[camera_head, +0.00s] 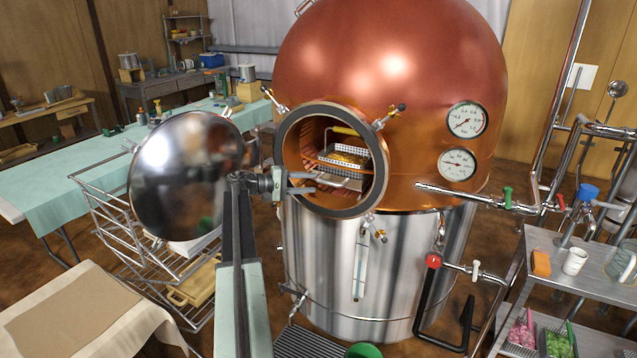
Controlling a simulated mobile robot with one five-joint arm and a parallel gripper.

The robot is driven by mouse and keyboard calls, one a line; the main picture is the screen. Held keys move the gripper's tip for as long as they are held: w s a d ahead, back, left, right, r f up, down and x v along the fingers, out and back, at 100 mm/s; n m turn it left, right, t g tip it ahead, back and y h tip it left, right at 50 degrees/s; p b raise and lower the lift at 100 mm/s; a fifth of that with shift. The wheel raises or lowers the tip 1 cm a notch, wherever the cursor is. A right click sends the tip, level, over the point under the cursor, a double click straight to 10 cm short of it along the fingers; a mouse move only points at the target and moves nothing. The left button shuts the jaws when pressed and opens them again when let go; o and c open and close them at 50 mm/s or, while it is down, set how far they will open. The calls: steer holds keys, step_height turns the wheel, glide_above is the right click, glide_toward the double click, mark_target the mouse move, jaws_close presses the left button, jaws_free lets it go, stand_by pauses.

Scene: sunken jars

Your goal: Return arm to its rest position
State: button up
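My arm rises from the bottom of the view, left of the copper vessel, and bends right at its top. My gripper (312,183) is at the left part of the vessel's round opening (282,160). Its two grey fingers point right, into the opening, and look parted with nothing between them. Inside the opening is a perforated metal basket (343,180) with a yellow handle (345,131) and some yellowish content. The basket is right of the fingertips; a small gap seems to separate them, though depth is hard to judge.
The round polished door (185,175) hangs open just left of my arm. A wire rack (120,225) stands below it. The copper vessel (400,70) has gauges and pipes at right. A steel cart (590,262) holds a white cup (574,261). A cloth-covered table (75,310) is at lower left.

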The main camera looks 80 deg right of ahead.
stand_by(0.4)
steer(key=w+a+f+n+t+p, duration=0.15)
steer(key=w+a+f+t, duration=0.25)
steer(key=w+a, duration=0.85)
steer(key=w+a+f+n+t+p, duration=0.1)
steer(key=w+a+f+n+t, duration=0.25)
steer(key=w+a, duration=0.9)
steer(key=w+a+f+n+t+p, duration=0.15)
steer(key=w+a+f+t, duration=0.3)
steer(key=w+a, duration=0.8)
steer(key=w+a+f+n+t+y+p, duration=0.1)
steer(key=w+a+n+t+y, duration=0.15)
steer(key=a, duration=1.55)
steer(key=w+a+f+n+t+y+p, duration=0.15)
steer(key=w+a, duration=0.25)
steer(key=a, duration=1.3)
steer(key=a+f+y+b, duration=0.1)
steer(key=a+f+b, duration=0.2)
steer(key=a, duration=0.3)
steer(key=a+f+n+g+y+b, duration=0.1)
steer(key=a+f+b, duration=0.2)
steer(key=a, duration=0.3)
steer(key=shift+a+y, duration=0.3)
steer(key=shift+a, duration=0.1)
